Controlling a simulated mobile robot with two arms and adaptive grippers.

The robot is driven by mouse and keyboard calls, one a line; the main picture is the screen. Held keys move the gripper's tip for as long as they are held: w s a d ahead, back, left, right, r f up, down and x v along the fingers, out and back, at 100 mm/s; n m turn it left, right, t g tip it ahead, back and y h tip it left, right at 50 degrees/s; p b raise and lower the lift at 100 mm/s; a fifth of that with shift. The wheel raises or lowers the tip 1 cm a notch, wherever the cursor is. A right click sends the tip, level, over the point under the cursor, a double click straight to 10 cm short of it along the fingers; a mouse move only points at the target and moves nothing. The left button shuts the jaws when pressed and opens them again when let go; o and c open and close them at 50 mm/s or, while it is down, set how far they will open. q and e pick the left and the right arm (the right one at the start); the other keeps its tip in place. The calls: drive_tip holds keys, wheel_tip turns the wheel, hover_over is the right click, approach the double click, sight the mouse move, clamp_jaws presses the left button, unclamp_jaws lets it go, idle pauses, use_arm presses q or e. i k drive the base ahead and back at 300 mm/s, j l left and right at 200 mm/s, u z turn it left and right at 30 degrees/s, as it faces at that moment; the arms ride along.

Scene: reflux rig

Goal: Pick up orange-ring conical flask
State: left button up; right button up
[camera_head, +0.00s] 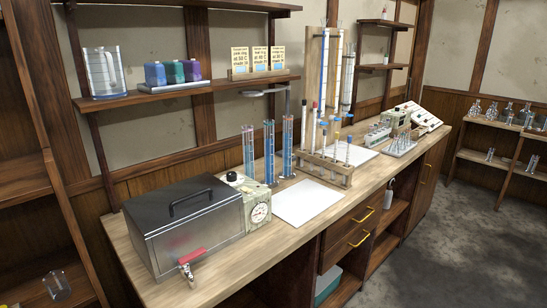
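Several small clear glass vessels (507,112), some shaped like conical flasks, stand on the low wooden shelf (463,121) at the far right. They are too small for me to make out an orange ring on any of them. More small glassware (490,154) stands on the shelf level below. Neither of my grippers is in view.
A long wooden bench (262,241) carries a metal bath (183,225) with a red-handled tap, a dial unit (252,197), tall cylinders (269,150), a test tube rack (325,168) and white sheets (307,203). Open floor (440,240) lies at the right.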

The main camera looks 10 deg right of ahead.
sight(408, 136)
drive_tip(key=i+l+u, duration=0.1)
drive_tip(key=l, duration=0.3)
drive_tip(key=i+l, duration=0.2)
drive_tip(key=l, duration=0.15)
drive_tip(key=i+l+u, duration=0.15)
drive_tip(key=l, duration=0.25)
drive_tip(key=i+l+u, duration=0.1)
drive_tip(key=l, duration=0.3)
drive_tip(key=i+l+u, duration=0.1)
drive_tip(key=l, duration=0.3)
drive_tip(key=i+l, duration=0.15)
drive_tip(key=l, duration=0.3)
drive_tip(key=u, duration=0.05)
